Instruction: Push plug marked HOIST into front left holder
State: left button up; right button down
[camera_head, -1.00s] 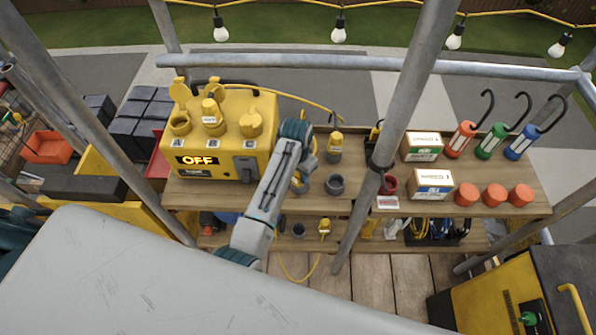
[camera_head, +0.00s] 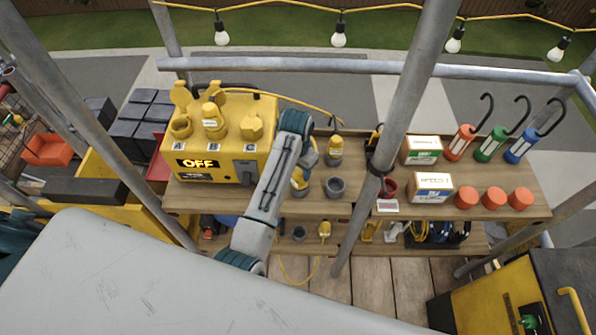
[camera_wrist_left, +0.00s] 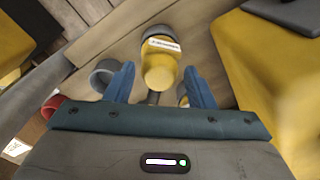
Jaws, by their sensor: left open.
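My left gripper (camera_wrist_left: 153,84) is open, its two blue fingers on either side of a yellow plug (camera_wrist_left: 160,65) in the left wrist view. The plug has a dark grey end and a white label too small to read. In the head view this plug (camera_head: 300,183) shows beside my left arm, and my left gripper (camera_head: 312,158) is mostly hidden behind the arm. Another yellow plug (camera_head: 334,150) stands behind that. I cannot tell how deep the plug between my fingers sits. My right gripper is out of view.
A yellow power box (camera_head: 215,140) reading OFF, with sockets A, B and C, stands at the shelf's left. A scaffold pole (camera_head: 395,120) crosses in front of the shelf. A red cup (camera_head: 388,187), two cartons (camera_head: 432,187) and orange caps (camera_head: 493,195) are to the right.

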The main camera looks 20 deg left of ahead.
pick_arm(q)
jog(key=shift+s+r, duration=0.15)
jog(key=shift+r, duration=3.1)
